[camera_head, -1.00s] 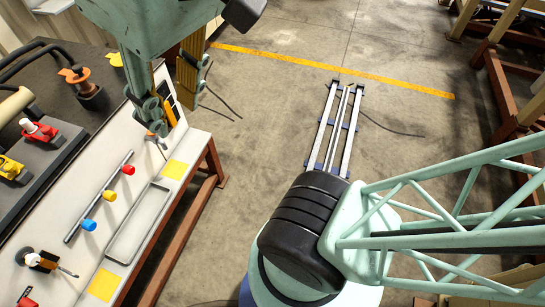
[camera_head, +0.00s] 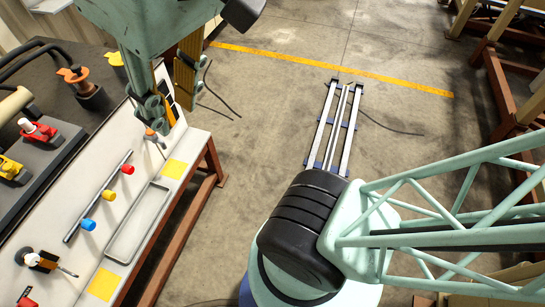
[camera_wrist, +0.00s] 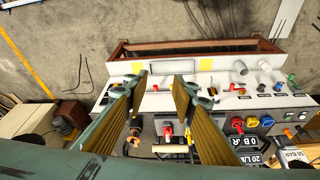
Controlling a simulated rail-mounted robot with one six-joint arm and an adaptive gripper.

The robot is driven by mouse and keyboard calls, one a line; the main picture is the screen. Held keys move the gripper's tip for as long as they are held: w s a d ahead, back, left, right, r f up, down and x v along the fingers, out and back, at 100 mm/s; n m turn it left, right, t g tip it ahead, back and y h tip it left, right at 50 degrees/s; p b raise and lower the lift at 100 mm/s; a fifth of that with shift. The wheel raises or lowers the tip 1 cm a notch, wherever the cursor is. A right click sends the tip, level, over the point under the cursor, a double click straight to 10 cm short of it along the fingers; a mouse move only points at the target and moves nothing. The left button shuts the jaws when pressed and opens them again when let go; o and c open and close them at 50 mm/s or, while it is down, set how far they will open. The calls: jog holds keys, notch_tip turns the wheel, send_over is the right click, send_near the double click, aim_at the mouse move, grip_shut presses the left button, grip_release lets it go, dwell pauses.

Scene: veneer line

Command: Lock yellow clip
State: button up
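A yellow clip (camera_head: 11,168) sits on a dark grey block at the left edge of the head view. It is partly cut off by that edge, and I cannot tell from its lever whether it is locked. A similar red clip (camera_head: 38,131) with a white part is beside it. In the wrist view the yellow clip (camera_wrist: 190,134) shows small, between and beyond my fingers, beside the red clip (camera_wrist: 167,132). My gripper (camera_head: 171,114) is open and empty, above the far end of the white panel and apart from the clip. Its two fingers frame the wrist view (camera_wrist: 161,76).
An orange-topped fitting (camera_head: 76,76) and black hoses stand behind.

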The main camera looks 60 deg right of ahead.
jog(key=shift+s+f, duration=0.1)
jog(key=shift+f, duration=0.05)
jog(key=c, duration=0.5)
grip_shut()
jog(key=w+a+f+n+h+p, duration=0.1)
jog(key=w+a+n+p, duration=0.15)
jog(key=w+n, duration=0.85)
jog(key=w+a+f+n+p, duration=0.1)
jog(key=w+a+n+p, duration=0.15)
jog(key=w+n, duration=0.95)
jog(key=w+a+f+n+p, duration=0.1)
jog(key=w+a+f+n, duration=0.5)
jog(key=w+a, duration=0.3)
jog(key=w+a+f+n+y+p, duration=0.1)
jog(key=w+a+f+n+p, duration=0.1)
jog(key=w+a+f+n, duration=0.5)
jog(key=w+a+f, duration=0.1)
jog(key=w+a, duration=0.1)
jog(key=w, duration=0.1)
jog(key=shift+w+a, duration=0.15)
jog(key=shift+a, duration=0.2)
jog(key=shift+f, duration=0.1)
